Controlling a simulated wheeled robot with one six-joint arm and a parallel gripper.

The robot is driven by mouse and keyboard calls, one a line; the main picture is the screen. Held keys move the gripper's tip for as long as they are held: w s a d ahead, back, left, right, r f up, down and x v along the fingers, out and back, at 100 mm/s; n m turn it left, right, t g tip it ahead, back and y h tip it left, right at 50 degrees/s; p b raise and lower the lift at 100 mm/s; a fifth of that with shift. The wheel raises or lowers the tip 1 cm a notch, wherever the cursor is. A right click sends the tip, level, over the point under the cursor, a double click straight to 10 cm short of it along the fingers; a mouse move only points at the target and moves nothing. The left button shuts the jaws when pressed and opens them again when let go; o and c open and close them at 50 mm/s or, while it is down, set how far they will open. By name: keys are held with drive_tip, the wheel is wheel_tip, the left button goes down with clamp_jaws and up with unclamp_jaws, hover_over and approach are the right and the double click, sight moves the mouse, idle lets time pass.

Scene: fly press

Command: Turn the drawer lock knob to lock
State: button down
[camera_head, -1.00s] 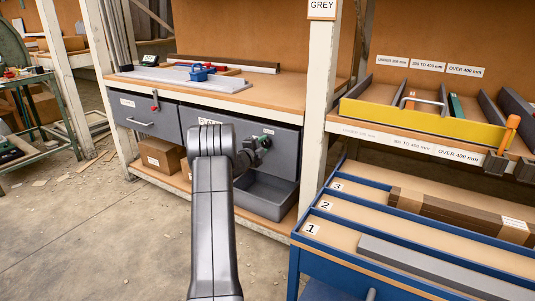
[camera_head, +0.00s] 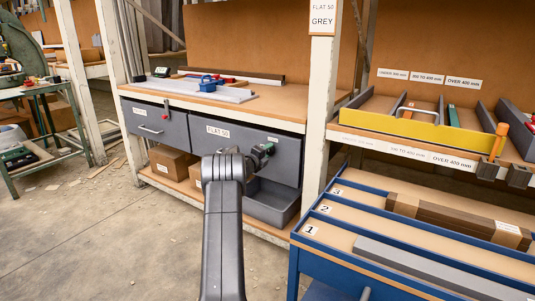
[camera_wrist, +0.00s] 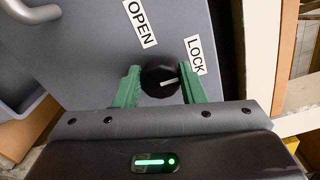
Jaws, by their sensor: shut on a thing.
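The lock knob (camera_wrist: 158,80) is round and black with a white pointer line. It sits on the grey drawer front (camera_wrist: 85,45), between an OPEN label (camera_wrist: 140,23) and a LOCK label (camera_wrist: 195,55). In the wrist view the pointer line points right, toward the LOCK side, a little below that label. My gripper (camera_wrist: 160,74) has its green fingers shut on the knob, one on each side. In the head view my gripper (camera_head: 263,152) is at the right part of the FLAT 50 drawer (camera_head: 215,140). The knob is not clear there.
A grey bin (camera_head: 268,207) stands below the drawer. A left drawer (camera_head: 160,125) has a bar handle. The bench top (camera_head: 270,107) holds a rail and a blue tool. A blue rack (camera_head: 345,272) with numbered lanes stands close on the right. Open floor lies left.

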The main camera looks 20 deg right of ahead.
drive_tip(key=c, duration=0.9)
unclamp_jaws()
drive_tip(key=shift+a, duration=0.1)
drive_tip(key=p+v, duration=0.2)
drive_tip(key=v, duration=1.1)
drive_tip(key=shift+s+a, duration=0.2)
drive_tip(key=shift+s, duration=0.05)
drive_tip(key=b+x, duration=0.2)
drive_tip(key=x, duration=1.1)
drive_tip(key=shift+w+d, duration=0.25)
drive_tip(key=shift+d, duration=0.05)
